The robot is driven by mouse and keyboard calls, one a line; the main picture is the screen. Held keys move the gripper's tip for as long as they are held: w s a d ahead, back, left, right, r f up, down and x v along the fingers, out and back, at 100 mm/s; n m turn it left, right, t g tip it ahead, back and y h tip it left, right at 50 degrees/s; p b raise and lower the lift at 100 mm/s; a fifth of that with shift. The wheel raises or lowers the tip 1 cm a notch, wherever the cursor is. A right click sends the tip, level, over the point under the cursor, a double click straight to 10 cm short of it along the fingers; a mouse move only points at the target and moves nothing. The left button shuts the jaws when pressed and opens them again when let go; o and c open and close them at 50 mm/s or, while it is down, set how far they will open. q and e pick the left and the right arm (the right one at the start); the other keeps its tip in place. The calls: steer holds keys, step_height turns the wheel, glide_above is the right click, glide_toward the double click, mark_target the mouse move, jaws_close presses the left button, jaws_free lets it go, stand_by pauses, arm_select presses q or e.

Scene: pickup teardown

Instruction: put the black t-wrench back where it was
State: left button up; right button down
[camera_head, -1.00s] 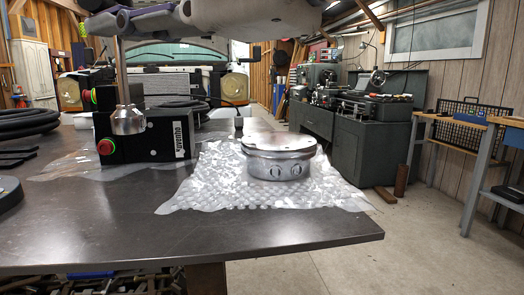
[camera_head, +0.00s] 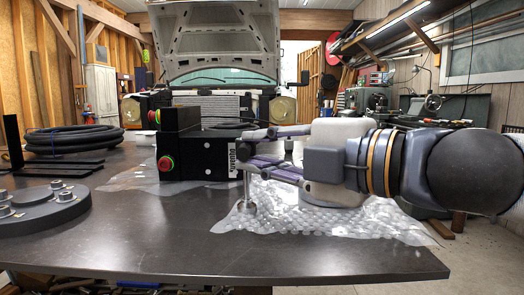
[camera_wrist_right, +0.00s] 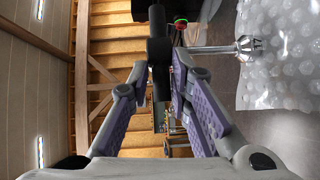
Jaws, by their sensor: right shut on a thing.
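The black t-wrench hangs from my right gripper (camera_head: 254,150), its silver shaft pointing down to a bright socket end (camera_head: 246,207). The socket is in front of the black box, over or near the left edge of the bubble wrap; whether it touches anything cannot be told. In the right wrist view the wrench's black crossbar (camera_wrist_right: 157,48) lies between the fingers of my right gripper (camera_wrist_right: 160,75), which are shut on it. The shaft and socket (camera_wrist_right: 249,46) reach to the right there. In the head view the black handle is hard to see against the box. My left gripper is not in view.
A black box (camera_head: 205,168) with a red button stands behind the wrench. Bubble wrap (camera_head: 300,220) lies on the dark table (camera_head: 150,240). A round grey plate with bolts (camera_head: 35,212), a black rack (camera_head: 40,165) and coiled hose (camera_head: 75,138) are at left. The front middle is clear.

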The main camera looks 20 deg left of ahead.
steer(key=shift+f, duration=0.2)
steer(key=c, duration=1.4)
jaws_free()
steer(key=shift+c, duration=0.2)
steer(key=shift+r, duration=0.15)
steer(key=shift+d+r, duration=0.15)
steer(key=p+v, duration=0.1)
steer(key=v, duration=1)
steer(key=shift+s+d, duration=0.25)
steer(key=shift+d, duration=0.1)
